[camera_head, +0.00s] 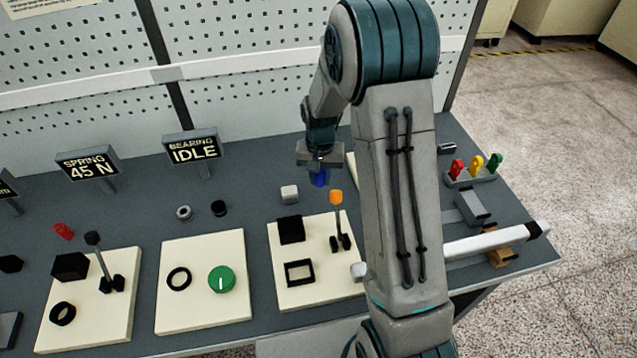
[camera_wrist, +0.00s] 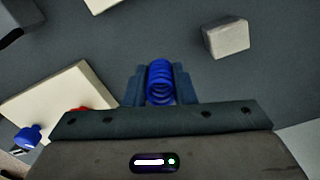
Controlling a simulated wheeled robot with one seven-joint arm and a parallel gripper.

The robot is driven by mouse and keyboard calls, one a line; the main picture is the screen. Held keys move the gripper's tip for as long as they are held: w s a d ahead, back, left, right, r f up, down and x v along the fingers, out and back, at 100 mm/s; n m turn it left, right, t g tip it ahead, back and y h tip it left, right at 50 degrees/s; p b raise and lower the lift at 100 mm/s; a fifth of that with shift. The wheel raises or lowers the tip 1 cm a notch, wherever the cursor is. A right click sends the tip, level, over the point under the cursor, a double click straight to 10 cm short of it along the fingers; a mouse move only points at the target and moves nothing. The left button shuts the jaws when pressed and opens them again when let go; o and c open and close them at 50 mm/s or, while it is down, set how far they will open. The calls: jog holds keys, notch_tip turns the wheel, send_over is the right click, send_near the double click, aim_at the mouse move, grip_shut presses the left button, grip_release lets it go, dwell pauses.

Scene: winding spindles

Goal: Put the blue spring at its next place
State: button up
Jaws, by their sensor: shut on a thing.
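The blue spring (camera_wrist: 159,82) is held between the two jaws of my gripper (camera_wrist: 159,88), seen end-on in the wrist view. In the head view my gripper (camera_head: 320,165) hangs above the back of the bench with the blue spring (camera_head: 319,178) below its jaws. The spring looks clear of the bench top. A sign reading "SPRING 45 N" (camera_head: 88,166) stands at the left. In front of it are a red piece (camera_head: 63,231) and a cream plate (camera_head: 118,320) with a black block, a black ring and a lever.
A "BEARING IDLE" sign (camera_head: 193,149) stands behind a plate (camera_head: 205,311) with a green knob. Another plate (camera_head: 318,300) carries an orange-tipped lever. A pale block (camera_head: 289,194) stands near my gripper. Coloured tags (camera_head: 475,168) and a white roller (camera_head: 490,241) are at the right.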

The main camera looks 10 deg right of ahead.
aim_at(319, 187)
jog(key=shift+w+a+f, duration=0.15)
jog(key=shift+f+p, duration=0.6)
jog(key=shift+f, duration=1.4)
jog(key=shift+f, duration=0.2)
jog(key=o, duration=1)
jog(key=shift+c, duration=0.2)
jog(key=shift+r, duration=0.1)
